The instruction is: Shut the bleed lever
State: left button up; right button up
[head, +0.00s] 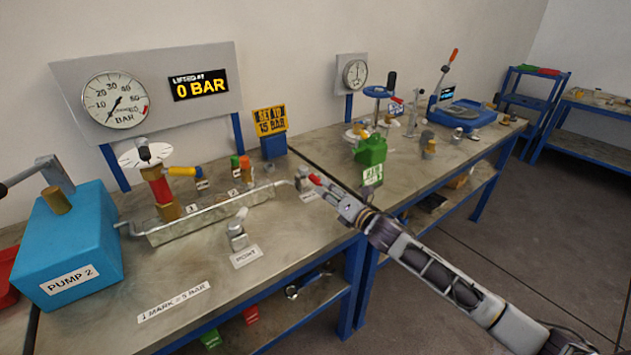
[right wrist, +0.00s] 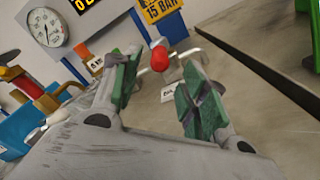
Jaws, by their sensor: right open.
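The bleed lever has a red knob (head: 315,180) on a grey metal fitting (head: 303,176) at the right end of the bench's pipe run. A small white label lies beside it, too small to read fully. The red knob also shows in the right wrist view (right wrist: 159,56), in the gap between my green-padded fingers. My right gripper (head: 332,191) reaches in from the lower right and is open and empty, close to the knob. I cannot tell whether a finger touches it. My left gripper is not in view.
A blue PUMP 2 box (head: 68,245) stands at the left. A gauge panel (head: 150,85) reads 0 BAR. A yellow 15 BAR sign (head: 270,120) stands behind the lever.

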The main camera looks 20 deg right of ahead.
aim_at(316, 180)
jog(key=shift+x, duration=3.7)
jog(key=shift+c, duration=0.4)
grip_shut()
